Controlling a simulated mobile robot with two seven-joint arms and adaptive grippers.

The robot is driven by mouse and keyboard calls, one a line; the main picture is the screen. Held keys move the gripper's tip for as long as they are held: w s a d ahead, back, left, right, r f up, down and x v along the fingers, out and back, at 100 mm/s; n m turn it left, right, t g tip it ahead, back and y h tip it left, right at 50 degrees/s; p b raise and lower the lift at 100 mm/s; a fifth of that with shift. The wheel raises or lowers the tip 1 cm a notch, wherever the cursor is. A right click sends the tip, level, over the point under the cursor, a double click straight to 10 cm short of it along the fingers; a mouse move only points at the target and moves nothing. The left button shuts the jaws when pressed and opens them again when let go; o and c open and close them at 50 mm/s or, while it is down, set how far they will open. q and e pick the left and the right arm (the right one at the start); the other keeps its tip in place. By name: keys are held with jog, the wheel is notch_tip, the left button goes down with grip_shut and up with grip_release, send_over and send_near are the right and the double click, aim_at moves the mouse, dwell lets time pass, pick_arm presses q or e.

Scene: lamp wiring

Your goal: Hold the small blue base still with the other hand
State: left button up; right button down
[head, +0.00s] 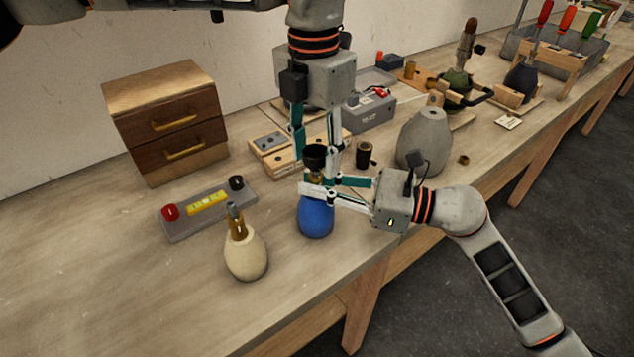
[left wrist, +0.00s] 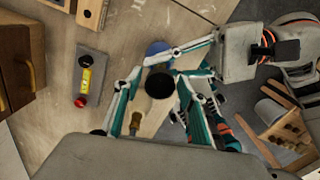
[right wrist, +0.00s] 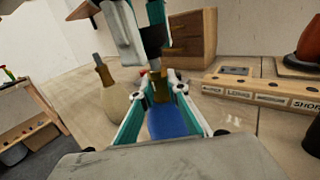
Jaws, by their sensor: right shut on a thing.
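The small blue base (head: 316,217) stands upright on the bench near its front edge; it also shows in the right wrist view (right wrist: 167,122). My right gripper (head: 318,190) reaches in from the right and is shut on the base's neck, just above the blue body. A black socket (head: 315,156) sits directly above the brass neck, upright; I cannot tell how firmly it is seated.
A cream base (head: 246,254) with a brass neck stands to the left, close by. Behind it are a grey tray (head: 182,229) and a wooden drawer box (head: 165,120). A large grey base (head: 425,142) stands behind my right gripper. The bench front left is clear.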

pick_arm(q)
jog(key=o, duration=0.5)
jog(key=shift+o, duration=0.2)
jog(key=shift+r, duration=0.1)
notch_tip(320, 180, up, 12)
dwell(0.3)
pick_arm(e)
jog(key=c, duration=1.9)
grip_release()
jog(key=shift+d, duration=0.1)
